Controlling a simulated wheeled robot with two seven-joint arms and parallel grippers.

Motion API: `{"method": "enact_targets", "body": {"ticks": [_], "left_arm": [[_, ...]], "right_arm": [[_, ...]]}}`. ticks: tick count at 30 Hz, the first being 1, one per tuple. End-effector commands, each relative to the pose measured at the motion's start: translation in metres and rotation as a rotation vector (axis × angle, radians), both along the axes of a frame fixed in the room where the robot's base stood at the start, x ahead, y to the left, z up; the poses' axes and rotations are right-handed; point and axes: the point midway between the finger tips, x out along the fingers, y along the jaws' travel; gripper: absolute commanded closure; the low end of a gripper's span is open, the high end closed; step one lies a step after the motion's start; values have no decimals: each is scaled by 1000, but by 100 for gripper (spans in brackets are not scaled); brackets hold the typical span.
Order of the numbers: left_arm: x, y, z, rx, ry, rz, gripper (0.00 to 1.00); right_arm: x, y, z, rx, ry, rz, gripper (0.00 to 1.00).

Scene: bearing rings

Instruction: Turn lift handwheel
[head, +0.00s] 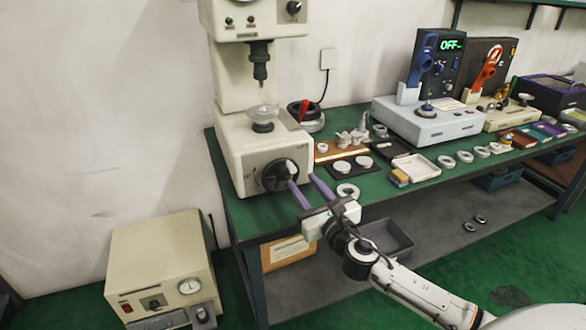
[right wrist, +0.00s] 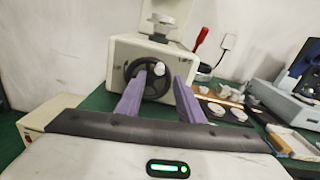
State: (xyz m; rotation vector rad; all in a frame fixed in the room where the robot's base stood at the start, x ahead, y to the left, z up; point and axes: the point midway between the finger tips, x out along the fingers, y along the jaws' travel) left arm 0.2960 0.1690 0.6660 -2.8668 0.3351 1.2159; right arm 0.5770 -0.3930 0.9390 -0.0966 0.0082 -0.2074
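The lift handwheel (head: 268,177) is a dark wheel on the front of a cream bench machine (head: 238,150) at the table's left end. In the right wrist view the handwheel (right wrist: 129,69) shows a pale knob (right wrist: 159,69) on its right side. My right gripper (head: 302,181) has two purple fingers, spread apart and pointing at the handwheel. In the right wrist view the knob appears between the fingertips of the gripper (right wrist: 161,79). I cannot tell whether a finger touches the wheel or knob; the left finger partly covers the wheel. My left gripper is not in view.
The green table (head: 245,215) holds several metal rings, a white tray (head: 416,167) and a grey device with a green OFF display (head: 451,45). A red-handled tool (head: 303,110) stands behind the machine. A cream box with a gauge (head: 160,265) sits on the floor at left.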

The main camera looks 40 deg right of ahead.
Motion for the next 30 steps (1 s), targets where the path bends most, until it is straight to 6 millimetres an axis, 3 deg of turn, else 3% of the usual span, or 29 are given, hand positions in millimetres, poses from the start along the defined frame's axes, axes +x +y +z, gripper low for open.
{"method": "enact_targets", "body": {"ticks": [6,12,24,30], "left_arm": [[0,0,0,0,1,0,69],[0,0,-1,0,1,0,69],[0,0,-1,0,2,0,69],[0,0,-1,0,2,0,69]], "right_arm": [[41,-9,1,6,-2,-2,66],[66,-14,0,5,0,-1,66],[74,-15,-1,6,1,1,66],[74,-15,-1,6,1,0,98]]}}
